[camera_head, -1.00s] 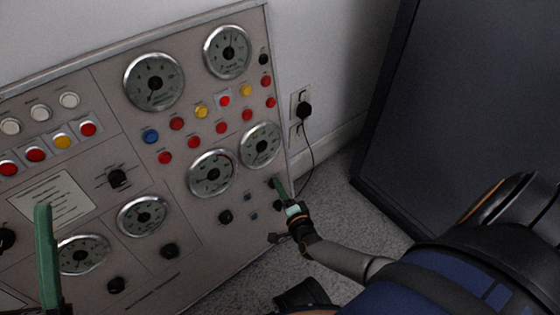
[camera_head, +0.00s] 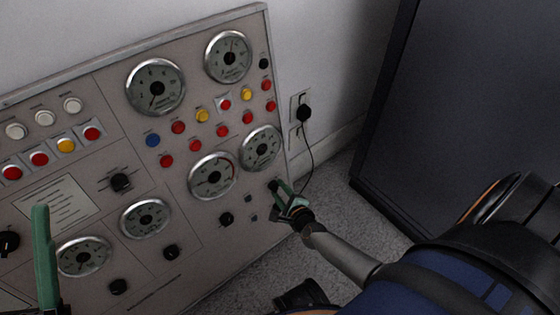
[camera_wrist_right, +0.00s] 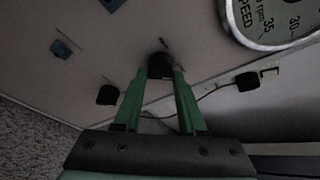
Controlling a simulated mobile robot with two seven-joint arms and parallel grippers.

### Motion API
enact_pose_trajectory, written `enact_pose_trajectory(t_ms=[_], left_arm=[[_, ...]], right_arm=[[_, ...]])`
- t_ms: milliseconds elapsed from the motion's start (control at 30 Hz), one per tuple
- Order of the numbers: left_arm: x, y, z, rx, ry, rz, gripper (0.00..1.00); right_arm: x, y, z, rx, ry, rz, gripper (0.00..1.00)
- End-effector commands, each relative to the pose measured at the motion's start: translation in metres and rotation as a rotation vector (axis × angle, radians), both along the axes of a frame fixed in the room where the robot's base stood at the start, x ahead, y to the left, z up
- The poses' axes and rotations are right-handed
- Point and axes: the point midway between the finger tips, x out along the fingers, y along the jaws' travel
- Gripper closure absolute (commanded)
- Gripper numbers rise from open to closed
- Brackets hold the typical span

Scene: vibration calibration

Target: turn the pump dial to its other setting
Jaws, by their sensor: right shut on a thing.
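A small black dial (camera_head: 272,184) sits near the lower right edge of the grey control panel, below the right-hand gauge. My right gripper (camera_head: 281,188) is at it, with its green fingers pointing at the panel. In the right wrist view the fingers (camera_wrist_right: 160,72) stand on either side of the black dial (camera_wrist_right: 160,62) and are shut on it. The fingers partly hide the dial, and its label and setting cannot be read. One green finger of my left gripper (camera_head: 44,255) shows at the lower left, in front of the panel; its jaw opening cannot be told.
The panel holds several round gauges (camera_head: 155,87), coloured buttons (camera_head: 152,140) and other black knobs (camera_head: 226,219). A plug with a cable (camera_head: 304,113) is in the wall to the right. A dark cabinet (camera_head: 460,100) stands further right. Carpet (camera_head: 340,215) lies between.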

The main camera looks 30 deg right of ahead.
Motion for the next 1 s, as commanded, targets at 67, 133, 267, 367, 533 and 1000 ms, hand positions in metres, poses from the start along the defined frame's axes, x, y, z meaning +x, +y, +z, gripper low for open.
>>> enact_pose_trajectory(t_ms=[67,133,267,367,533,1000], left_arm=[[-0.0001,0.0,0.0002,0.0,-0.001,0.0,0.5],[-0.0001,0.0,0.0004,0.0,-0.001,0.0,0.5],[-0.0001,0.0,0.0005,-0.001,0.0,-0.001,0.5],[-0.0001,0.0,0.0005,-0.001,0.0,-0.001,0.5],[-0.0001,-0.0001,0.0006,-0.001,0.0,-0.001,0.5],[0.0001,-0.0001,0.0009,-0.004,0.0,0.0,0.5]], right_arm=[[0.0014,0.0003,0.0013,0.035,0.0,-0.007,1.0],[0.0014,0.0003,0.0013,0.057,0.002,-0.011,1.0],[0.0016,0.0001,0.0014,0.087,0.004,-0.018,1.0],[0.0016,0.0003,0.0014,0.098,0.004,-0.019,1.0],[0.0017,0.0003,0.0015,0.105,0.004,-0.021,1.0],[0.0011,0.0003,0.001,0.103,0.005,-0.021,0.35]])
